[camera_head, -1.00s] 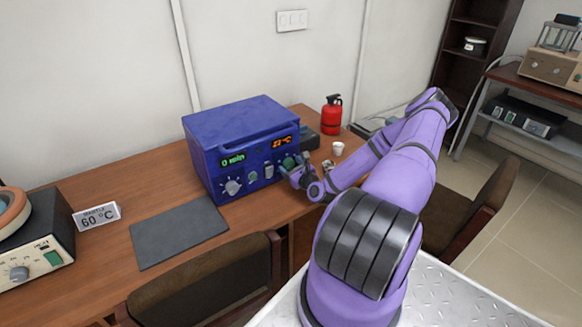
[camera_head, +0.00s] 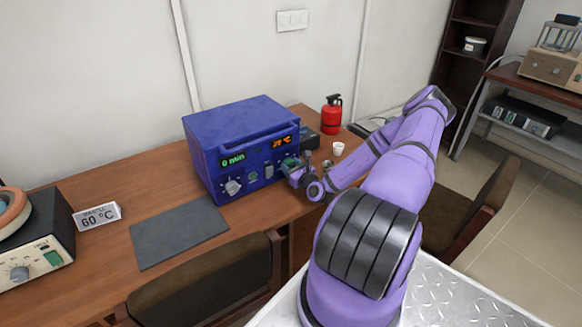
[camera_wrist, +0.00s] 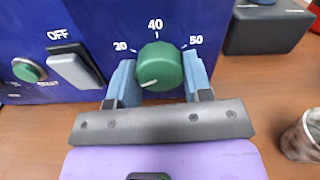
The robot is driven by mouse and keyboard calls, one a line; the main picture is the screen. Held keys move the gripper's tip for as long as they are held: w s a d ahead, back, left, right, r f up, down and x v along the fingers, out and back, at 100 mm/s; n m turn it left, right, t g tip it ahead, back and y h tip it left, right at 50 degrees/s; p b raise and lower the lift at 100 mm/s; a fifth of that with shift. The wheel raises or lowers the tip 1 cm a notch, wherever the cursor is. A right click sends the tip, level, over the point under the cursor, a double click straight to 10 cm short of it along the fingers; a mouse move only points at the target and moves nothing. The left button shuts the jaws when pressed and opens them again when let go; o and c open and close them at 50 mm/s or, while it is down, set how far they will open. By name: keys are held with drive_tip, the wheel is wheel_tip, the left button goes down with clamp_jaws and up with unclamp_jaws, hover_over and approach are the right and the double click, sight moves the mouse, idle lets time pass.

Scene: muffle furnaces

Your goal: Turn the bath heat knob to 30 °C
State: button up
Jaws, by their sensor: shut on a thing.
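The blue bath (camera_head: 240,148) stands on the wooden table, with a green 0 min display and an orange temperature display (camera_head: 282,141) too small to read surely. Its green heat knob (camera_wrist: 160,66) shows in the wrist view. Labels around it read 40 at the top, 50 at the right, and 20 or 30 at the left. The knob's white mark points to the lower left. My gripper (camera_wrist: 160,82) is shut on the knob, one pale blue finger on each side. In the head view my gripper (camera_head: 297,172) is at the bath's front right, partly covering the knob.
Left of the knob are a grey OFF switch (camera_wrist: 75,68) and a green button (camera_wrist: 28,70). A white cup (camera_head: 338,149) and red extinguisher (camera_head: 331,115) stand to the right. A dark mat (camera_head: 179,232) and a 60 °C sign (camera_head: 97,215) lie left.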

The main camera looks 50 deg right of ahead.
drive_tip(key=m, duration=1)
drive_tip(key=shift+m, duration=0.3)
idle(0.4)
drive_tip(key=o, duration=0.9)
drive_tip(key=shift+s+a, duration=0.1)
drive_tip(key=shift+s, duration=0.05)
drive_tip(key=v, duration=1)
drive_tip(key=shift+s+a, duration=0.15)
drive_tip(key=shift+s, duration=0.1)
